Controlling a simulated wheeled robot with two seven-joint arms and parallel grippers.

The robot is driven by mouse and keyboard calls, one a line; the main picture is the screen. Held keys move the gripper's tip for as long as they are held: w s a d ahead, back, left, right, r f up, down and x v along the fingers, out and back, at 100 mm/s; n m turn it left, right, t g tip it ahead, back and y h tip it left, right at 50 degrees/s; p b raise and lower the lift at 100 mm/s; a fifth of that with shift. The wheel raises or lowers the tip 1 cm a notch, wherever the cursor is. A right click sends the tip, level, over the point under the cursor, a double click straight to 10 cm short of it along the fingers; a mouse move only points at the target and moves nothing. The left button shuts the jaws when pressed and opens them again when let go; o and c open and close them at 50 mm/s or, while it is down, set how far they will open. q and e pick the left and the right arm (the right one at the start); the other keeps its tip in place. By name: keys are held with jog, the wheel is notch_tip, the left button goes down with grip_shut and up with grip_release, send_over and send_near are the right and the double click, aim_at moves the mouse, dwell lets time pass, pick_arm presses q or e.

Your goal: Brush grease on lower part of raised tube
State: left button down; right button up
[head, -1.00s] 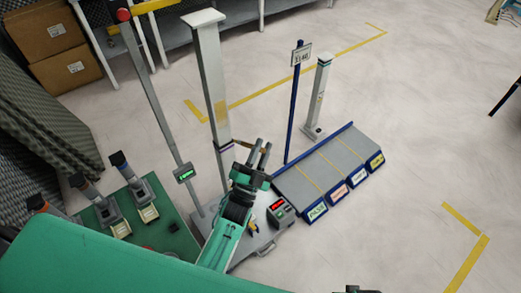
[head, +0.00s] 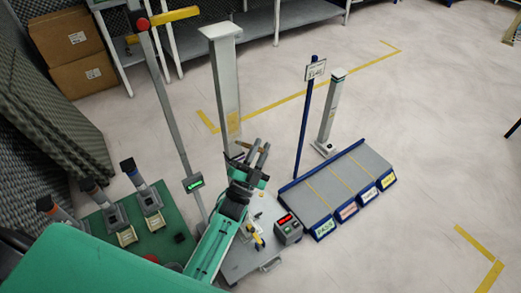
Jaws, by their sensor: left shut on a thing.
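A tall grey square tube (head: 226,85) with a pale cap stands upright left of centre. A yellowish patch (head: 233,123) shows on its lower part; I cannot tell if it is grease. My left gripper (head: 259,156) is just right of the tube's lower end. It is shut on a thin tan-handled thing (head: 241,146), probably the brush, mostly hidden by the fingers. I cannot tell whether it touches the tube. The tube's foot is partly hidden by my arm. My right gripper is not in view.
A slim post (head: 163,90) with a red knob stands left. A box with a red display (head: 288,229) sits on the grey base plate. A blue-edged sloped rack (head: 323,204) and a short grey post (head: 330,112) stand right. Open floor lies further right.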

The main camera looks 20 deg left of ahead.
pick_arm(q)
jog(key=shift+w+a, duration=0.4)
jog(key=shift+a, duration=0.1)
dwell(0.5)
jog(key=shift+d+r+p, duration=0.1)
jog(key=shift+r+p, duration=1.45)
jog(key=shift+r, duration=0.5)
jog(key=shift+f+b, duration=1.75)
jog(key=shift+f, duration=0.4)
jog(key=shift+r, duration=0.1)
